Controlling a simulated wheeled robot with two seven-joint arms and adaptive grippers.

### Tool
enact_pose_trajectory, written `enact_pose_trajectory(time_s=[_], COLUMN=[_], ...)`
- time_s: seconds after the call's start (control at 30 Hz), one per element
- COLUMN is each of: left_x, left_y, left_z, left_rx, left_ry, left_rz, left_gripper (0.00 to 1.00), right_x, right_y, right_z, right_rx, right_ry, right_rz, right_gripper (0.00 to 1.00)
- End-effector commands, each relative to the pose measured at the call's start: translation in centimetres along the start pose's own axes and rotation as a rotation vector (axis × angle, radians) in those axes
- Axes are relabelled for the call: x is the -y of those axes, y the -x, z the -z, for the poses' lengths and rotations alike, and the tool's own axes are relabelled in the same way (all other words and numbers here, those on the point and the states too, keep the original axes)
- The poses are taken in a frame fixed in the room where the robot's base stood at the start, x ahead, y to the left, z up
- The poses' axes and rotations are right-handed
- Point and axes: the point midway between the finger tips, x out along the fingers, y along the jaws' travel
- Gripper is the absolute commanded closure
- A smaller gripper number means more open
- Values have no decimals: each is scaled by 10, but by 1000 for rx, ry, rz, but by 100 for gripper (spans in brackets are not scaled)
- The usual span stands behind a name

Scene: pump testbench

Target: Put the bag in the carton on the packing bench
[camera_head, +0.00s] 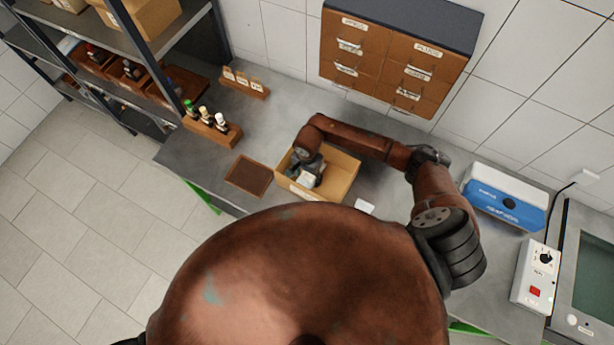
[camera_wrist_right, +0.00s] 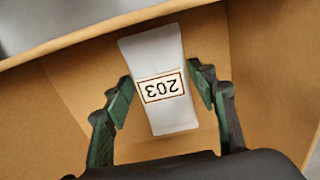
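The carton (camera_head: 343,183) is an open cardboard box on the grey bench; its inside walls (camera_wrist_right: 265,70) fill the right wrist view. My right gripper (camera_head: 309,166) reaches down into it. The white bag (camera_wrist_right: 158,55), with a label reading 203, is between its two fingers (camera_wrist_right: 160,80). The bag's white face also shows in the head view (camera_head: 306,179), inside the carton walls. Whether it rests on the carton floor is hard to tell. My left gripper is not visible.
A drawer cabinet (camera_head: 397,60) hangs on the wall. A blue and white device (camera_head: 505,197) and a control box (camera_head: 536,275) stand at the right.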

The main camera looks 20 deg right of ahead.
Motion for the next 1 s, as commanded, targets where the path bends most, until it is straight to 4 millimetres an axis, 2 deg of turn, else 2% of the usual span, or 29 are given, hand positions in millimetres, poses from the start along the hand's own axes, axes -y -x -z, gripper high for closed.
enact_pose_trajectory(time_s=[0.13, 0.43, 0.57, 1.0], left_x=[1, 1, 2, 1], left_y=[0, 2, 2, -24], left_z=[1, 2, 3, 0], left_rx=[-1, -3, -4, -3], left_ry=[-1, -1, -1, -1], left_rz=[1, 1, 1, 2], left_gripper=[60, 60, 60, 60], right_x=[0, 0, 1, 1], right_y=[1, 2, 10, 95], right_z=[0, 0, 1, 1], right_rx=[0, 0, -2, -4], right_ry=[0, 0, 1, 1], right_rz=[0, 0, 3, 2], right_gripper=[36, 35, 35, 35])
